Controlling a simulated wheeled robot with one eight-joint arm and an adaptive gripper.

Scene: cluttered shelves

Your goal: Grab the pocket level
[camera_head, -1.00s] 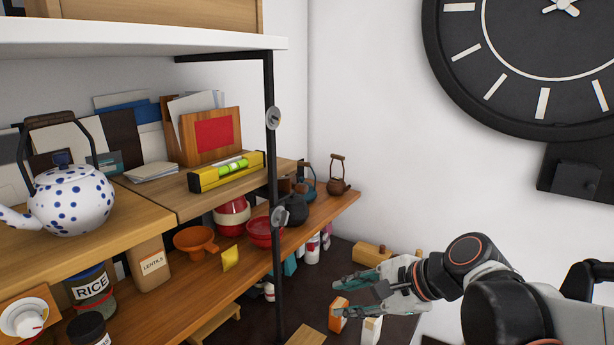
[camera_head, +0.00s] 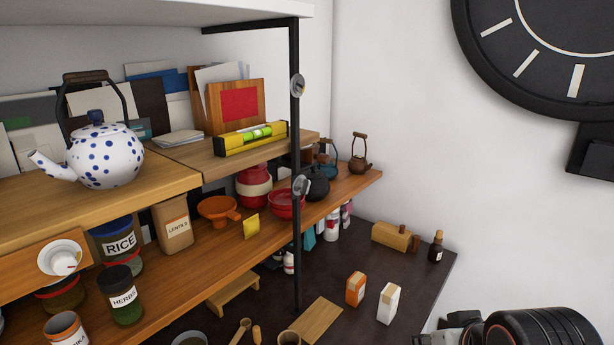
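The pocket level (camera_head: 250,139) is a yellow bar with a green vial and black ends. It lies on the right end of the upper wooden shelf (camera_head: 190,156), along its front edge. A wooden holder with a red panel stands just behind it. At the lower right corner, dark rounded parts of my arm show, with a small grey part beside them. My gripper's fingers cannot be made out. These parts are well to the right of and below the pocket level, apart from it.
A black shelf post (camera_head: 295,165) with round knobs stands just right of the level. A spotted teapot (camera_head: 104,155) stands left on the same shelf. Jars, bowls and small kettles fill the shelf below. Cartons (camera_head: 388,303) stand on the dark bottom surface. A large clock (camera_head: 550,50) hangs right.

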